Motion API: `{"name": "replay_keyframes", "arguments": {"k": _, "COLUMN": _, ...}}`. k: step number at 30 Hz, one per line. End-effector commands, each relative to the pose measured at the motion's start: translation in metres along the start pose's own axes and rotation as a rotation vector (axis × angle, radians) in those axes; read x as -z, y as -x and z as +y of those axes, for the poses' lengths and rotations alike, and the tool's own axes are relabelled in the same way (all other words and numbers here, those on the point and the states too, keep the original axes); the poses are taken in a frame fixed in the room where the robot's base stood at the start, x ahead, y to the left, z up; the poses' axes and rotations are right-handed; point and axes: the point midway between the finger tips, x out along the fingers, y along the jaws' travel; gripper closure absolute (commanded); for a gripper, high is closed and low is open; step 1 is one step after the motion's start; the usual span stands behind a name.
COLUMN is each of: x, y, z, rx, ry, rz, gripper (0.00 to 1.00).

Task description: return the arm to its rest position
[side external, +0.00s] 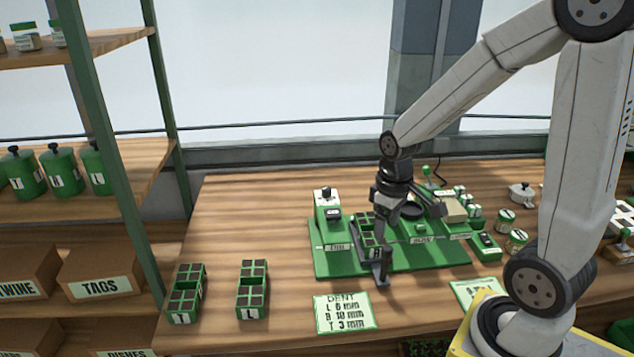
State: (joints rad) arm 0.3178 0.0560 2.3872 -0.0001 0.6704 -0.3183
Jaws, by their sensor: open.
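My wrist hides part of the seeder and tray. Whether the fingertips touch anything is hard to tell from this angle. My arm reaches in from the right.
Two green seed trays, T (187,291) and L (252,289), stand on the bench at left. A dent card (345,313) lies in front of the seeder. Small jars (516,240) stand at right. A green-posted shelf (118,140) rises at left. The bench's back left is clear.

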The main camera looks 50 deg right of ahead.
Motion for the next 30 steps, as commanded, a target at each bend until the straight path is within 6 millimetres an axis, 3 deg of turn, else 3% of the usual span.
{"name": "replay_keyframes", "arguments": {"k": 9, "x": 0.005, "y": -0.013, "z": -0.059, "rx": -0.009, "ry": 0.008, "rz": 0.125, "gripper": 0.29}}
{"name": "replay_keyframes", "arguments": {"k": 15, "x": 0.003, "y": -0.018, "z": -0.087, "rx": 0.004, "ry": 0.002, "rz": 0.19, "gripper": 0.29}}
{"name": "replay_keyframes", "arguments": {"k": 30, "x": 0.002, "y": -0.019, "z": -0.092, "rx": 0.009, "ry": -0.002, "rz": 0.205, "gripper": 0.29}}
